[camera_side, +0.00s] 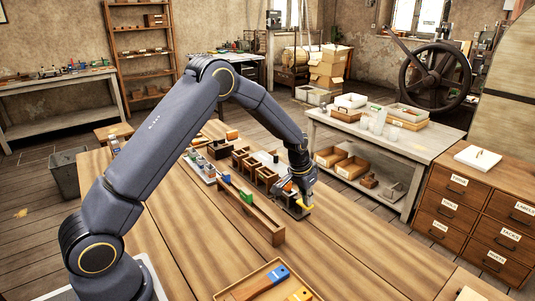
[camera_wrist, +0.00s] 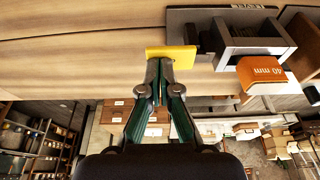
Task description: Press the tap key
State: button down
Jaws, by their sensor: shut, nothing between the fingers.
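A yellow key (camera_wrist: 171,52) sticks out from a dark metal fixture (camera_wrist: 262,35) on the wooden bench; I take it to be the tap key. In the side view, my gripper (camera_side: 299,194) hides part of the fixture. An orange block marked 40 mm (camera_wrist: 262,72) sits in the fixture.
Wooden boxes (camera_side: 262,176) and a long wooden rail (camera_side: 236,207) lie left of my gripper. A tray (camera_side: 268,284) with blue and yellow-ended pieces is at the front. The bench right of my gripper is clear. A handwheel (camera_side: 436,77) stands behind.

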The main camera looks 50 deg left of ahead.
jog(key=shift+d+f+y, duration=0.25)
jog(key=shift+f+y, duration=0.25)
jog(key=shift+f, duration=0.05)
jog(key=shift+d+f+y, duration=0.1)
jog(key=shift+f+y, duration=0.3)
jog(key=shift+y, duration=0.3)
jog(key=shift+s+d+f, duration=0.1)
jog(key=shift+f, duration=0.15)
jog(key=w+v, duration=0.1)
jog(key=v, duration=1.3)
jog(key=shift+w+d+r, duration=0.25)
jog(key=shift+d+r, duration=0.15)
jog(key=shift+d, duration=0.05)
jog(key=shift+a, duration=0.1)
